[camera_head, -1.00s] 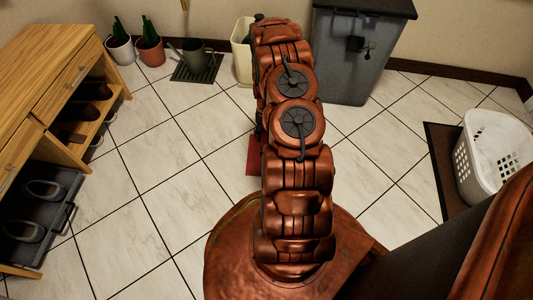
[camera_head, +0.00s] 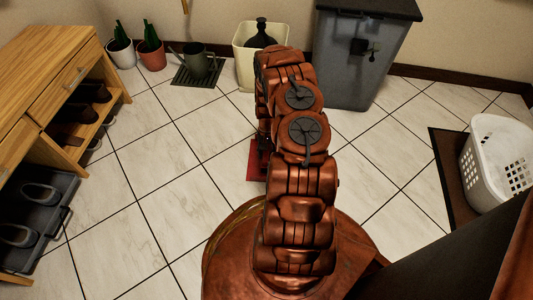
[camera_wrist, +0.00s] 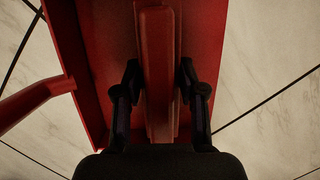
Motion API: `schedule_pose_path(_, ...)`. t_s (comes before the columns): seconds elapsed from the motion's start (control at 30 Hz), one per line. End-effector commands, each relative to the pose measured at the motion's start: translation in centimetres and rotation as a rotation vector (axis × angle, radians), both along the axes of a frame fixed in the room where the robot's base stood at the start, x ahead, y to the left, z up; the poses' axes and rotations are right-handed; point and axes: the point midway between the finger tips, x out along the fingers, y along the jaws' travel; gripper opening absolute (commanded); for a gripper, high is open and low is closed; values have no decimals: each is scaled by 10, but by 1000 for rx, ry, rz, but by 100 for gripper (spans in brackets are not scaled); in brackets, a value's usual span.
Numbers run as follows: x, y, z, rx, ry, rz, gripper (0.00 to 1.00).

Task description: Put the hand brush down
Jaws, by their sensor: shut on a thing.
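In the wrist view the hand brush (camera_wrist: 158,35) is a long red bar running up the middle of the picture. My gripper (camera_wrist: 160,78) is shut on it, one dark finger on each side. A wide red dustpan-like piece (camera_wrist: 100,50) lies behind the brush, with a raised side and a thin red arm at left. I cannot tell whether the brush touches it. In the head view a bit of red (camera_head: 256,168) shows low by the floor beside my arm. My arm hides most of the gripper and brush there.
Pale floor tiles (camera_head: 160,160) are clear to the left. A wooden shoe cabinet (camera_head: 50,60) stands at left. Plant pots and a watering can (camera_head: 197,62) stand at the back, with a cream bin (camera_head: 246,70) and a grey bin (camera_head: 355,60). A white basket (camera_head: 485,165) is at right.

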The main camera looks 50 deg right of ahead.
Motion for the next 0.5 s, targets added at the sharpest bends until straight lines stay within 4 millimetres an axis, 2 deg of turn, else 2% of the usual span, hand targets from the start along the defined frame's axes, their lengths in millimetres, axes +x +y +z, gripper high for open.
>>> schedule_pose_path(0.1, 0, 0, -2, 0, 0, 0, 8)
schedule_pose_path(0.13, 0, 0, -2, 0, 0, 0, 42)
schedule_pose_path(0.37, 0, 0, -2, 0, 0, 0, 65)
schedule_pose_path(0.5, 0, 0, -2, 0, 0, 0, 65)
